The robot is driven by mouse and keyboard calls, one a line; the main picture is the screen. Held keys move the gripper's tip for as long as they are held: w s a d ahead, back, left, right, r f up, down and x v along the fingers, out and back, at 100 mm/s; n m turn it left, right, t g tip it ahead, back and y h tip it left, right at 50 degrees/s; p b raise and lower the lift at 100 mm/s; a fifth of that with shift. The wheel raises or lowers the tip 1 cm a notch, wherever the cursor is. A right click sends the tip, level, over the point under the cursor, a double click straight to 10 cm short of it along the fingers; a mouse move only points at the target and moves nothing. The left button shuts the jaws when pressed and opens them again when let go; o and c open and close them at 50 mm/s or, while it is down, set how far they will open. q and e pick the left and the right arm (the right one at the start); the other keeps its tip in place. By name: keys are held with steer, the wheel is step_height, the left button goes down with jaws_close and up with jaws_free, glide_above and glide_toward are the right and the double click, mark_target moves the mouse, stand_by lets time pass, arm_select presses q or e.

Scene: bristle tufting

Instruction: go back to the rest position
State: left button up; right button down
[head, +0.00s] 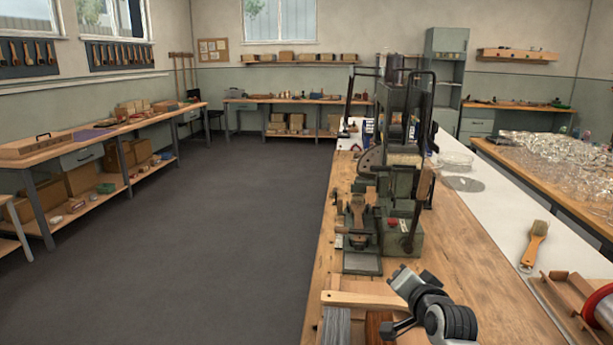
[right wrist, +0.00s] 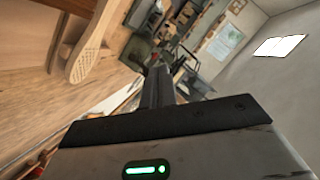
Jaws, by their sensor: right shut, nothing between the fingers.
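In the right wrist view my right gripper (right wrist: 158,80) is shut, with its dark fingers together and nothing between them. A wooden brush body with rows of small holes (right wrist: 92,45) shows at the upper left of that view, apart from the fingers. In the head view a grey and black part of my arm (head: 432,305) hangs over the near end of the wooden bench (head: 475,265). The arm part is in front of the green tufting machine (head: 405,235). My left gripper is not in view.
A brush (head: 536,243) lies on the white strip at the right. A wooden tray (head: 565,310) and a red round part (head: 600,308) are at the lower right. A wooden box (head: 365,299) is at the bench's near edge. The grey floor (head: 220,220) at the left is clear.

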steer(key=s+f+n+g, duration=0.3)
steer(key=s+f, duration=0.2)
steer(key=s, duration=0.5)
steer(key=s+f+n+g, duration=0.25)
steer(key=s+f, duration=0.25)
steer(key=s, duration=0.5)
steer(key=s+n+g, duration=0.5)
steer(key=s, duration=1.5)
steer(key=w+a+f+t+y, duration=0.1)
steer(key=w+a+f+t, duration=0.3)
steer(key=f, duration=0.6)
steer(key=shift+w+a+f+t+y, duration=0.2)
steer(key=shift+w+f+t+y, duration=0.1)
steer(key=shift+w+t, duration=0.85)
